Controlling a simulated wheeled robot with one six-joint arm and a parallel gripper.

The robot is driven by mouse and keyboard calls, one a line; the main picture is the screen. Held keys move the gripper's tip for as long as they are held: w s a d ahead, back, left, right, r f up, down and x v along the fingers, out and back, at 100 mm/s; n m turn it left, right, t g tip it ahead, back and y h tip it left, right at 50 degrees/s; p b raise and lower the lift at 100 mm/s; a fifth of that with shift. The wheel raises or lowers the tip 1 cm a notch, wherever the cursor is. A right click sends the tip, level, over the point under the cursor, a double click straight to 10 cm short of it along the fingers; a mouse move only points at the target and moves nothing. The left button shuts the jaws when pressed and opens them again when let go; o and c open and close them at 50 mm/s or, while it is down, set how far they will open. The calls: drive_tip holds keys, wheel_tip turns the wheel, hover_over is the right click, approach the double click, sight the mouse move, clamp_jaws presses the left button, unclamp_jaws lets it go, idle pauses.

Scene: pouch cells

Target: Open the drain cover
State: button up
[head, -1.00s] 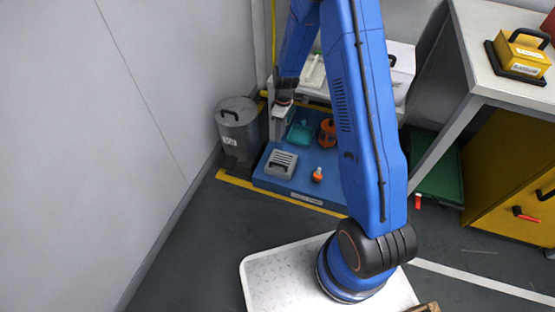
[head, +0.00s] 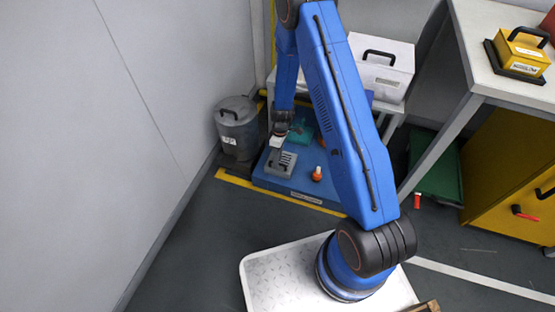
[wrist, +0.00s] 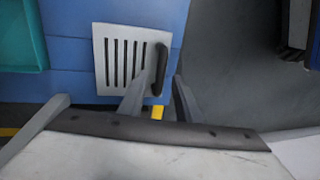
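The drain cover (head: 281,165) is a light grey slotted plate on the blue platform, and it also shows in the wrist view (wrist: 120,58). A dark bar handle (wrist: 158,72) stands along its right side in the wrist view. My gripper (head: 277,151) is over the cover; in the wrist view my gripper (wrist: 169,78) has its two fingers apart, on either side of the near part of the handle. I cannot tell whether a finger touches the handle. In the head view, my gripper hides part of the cover.
On the blue platform (head: 300,185) are a teal tray (head: 301,133) and a small orange-capped item (head: 317,174). A grey lidded bin (head: 237,128) stands at its left, close to the wall. A white box (head: 382,66) sits on a bench behind.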

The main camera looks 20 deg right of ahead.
drive_tip(key=shift+s+f, duration=0.1)
drive_tip(key=shift+f, duration=0.35)
clamp_jaws()
drive_tip(key=shift+r, duration=0.1)
